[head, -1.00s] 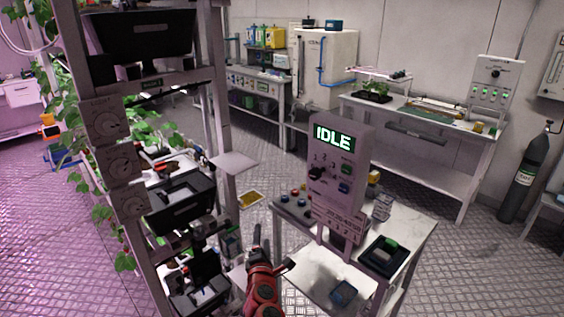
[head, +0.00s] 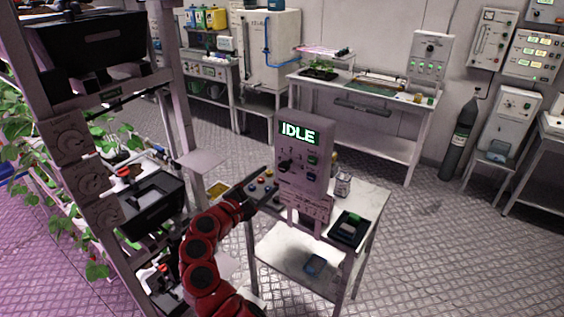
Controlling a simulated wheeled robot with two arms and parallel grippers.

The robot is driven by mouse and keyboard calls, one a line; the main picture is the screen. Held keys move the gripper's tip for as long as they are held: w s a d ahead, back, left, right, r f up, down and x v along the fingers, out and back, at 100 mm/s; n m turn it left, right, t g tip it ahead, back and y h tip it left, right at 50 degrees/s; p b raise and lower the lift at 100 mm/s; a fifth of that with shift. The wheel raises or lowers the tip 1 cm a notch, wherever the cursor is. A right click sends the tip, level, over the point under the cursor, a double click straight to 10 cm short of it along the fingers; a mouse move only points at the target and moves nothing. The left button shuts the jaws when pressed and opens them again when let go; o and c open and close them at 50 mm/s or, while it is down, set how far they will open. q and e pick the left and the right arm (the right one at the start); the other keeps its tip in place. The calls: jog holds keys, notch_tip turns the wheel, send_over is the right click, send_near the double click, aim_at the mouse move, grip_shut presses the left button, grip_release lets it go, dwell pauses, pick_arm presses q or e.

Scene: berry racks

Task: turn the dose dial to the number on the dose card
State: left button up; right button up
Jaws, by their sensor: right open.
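The dose dial (head: 285,167) is a black knob on the front of a grey control box (head: 305,160), with small numbers around its upper side. The box's green screen (head: 299,133) reads IDLE. A pale label plate (head: 310,206) is below the box; its print is too small to read, and I cannot tell if it is the dose card. My right gripper (head: 256,192) is at the end of a red arm, to the left of and below the dial. It is open and apart from the dial. My left gripper is not in view.
The box stands on a white cart (head: 358,190) with a black tray (head: 349,230), a small jar (head: 343,185) and coloured buttons (head: 262,181). A tall rack (head: 85,185) with plants stands close on the left. The floor to the right is open.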

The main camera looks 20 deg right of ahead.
aim_at(282, 170)
jog(key=p+x, duration=0.1)
jog(key=x, duration=0.5)
jog(key=shift+w+d, duration=0.15)
jog(key=shift+d, duration=0.25)
jog(key=shift+p+x, duration=0.3)
jog(key=shift+x, duration=0.65)
jog(key=shift+w, duration=0.1)
jog(key=shift+a+f, duration=0.1)
grip_shut()
